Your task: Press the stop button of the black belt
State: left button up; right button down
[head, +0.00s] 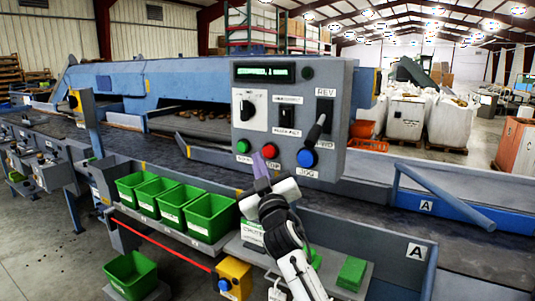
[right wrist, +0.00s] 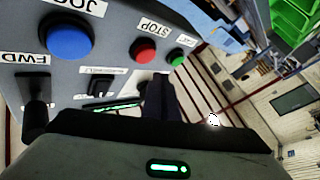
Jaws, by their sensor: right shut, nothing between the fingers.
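A grey control panel (head: 290,110) stands above the black belt (head: 395,200) in the head view. Its red button (head: 270,151) sits between a green button (head: 243,146) and a larger blue button (head: 307,158). In the right wrist view, which is upside down, the red button (right wrist: 143,50) has the label STOP beside it. My right gripper (head: 260,163) is shut and empty, its fingertips just below and left of the red button. In the right wrist view the fingertips (right wrist: 159,80) appear close to the button; I cannot tell the remaining distance. My left gripper is not in view.
A lever (head: 315,130) and dark knobs (head: 248,110) project from the panel near the buttons. A yellow box with a blue button (head: 233,278) is lower down.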

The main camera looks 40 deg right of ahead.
jog(key=shift+s+a, duration=0.35)
jog(key=shift+a, duration=0.4)
jog(key=shift+s+a, duration=0.3)
jog(key=shift+a, duration=0.45)
jog(key=s+a+f+n+g+y, duration=0.1)
jog(key=s+a+f+g+y, duration=0.2)
jog(key=f, duration=0.7)
jog(key=s+a+f+y, duration=0.2)
jog(key=s+a+f, duration=0.2)
jog(key=f, duration=0.6)
jog(key=s+a+f+n+g+y, duration=0.1)
jog(key=s+a+f+g+y, duration=0.2)
jog(key=f, duration=0.8)
jog(key=s+a+f+g+y, duration=0.1)
jog(key=s+a+f+g, duration=0.1)
jog(key=s+a+f, duration=0.4)
jog(key=s+a+f+g+y, duration=0.2)
jog(key=s+a+f, duration=0.4)
jog(key=s+f, duration=0.6)
jog(key=s+g, duration=0.1)
jog(key=s, duration=0.5)
jog(key=shift+s+m, duration=0.25)
jog(key=shift+m, duration=0.05)
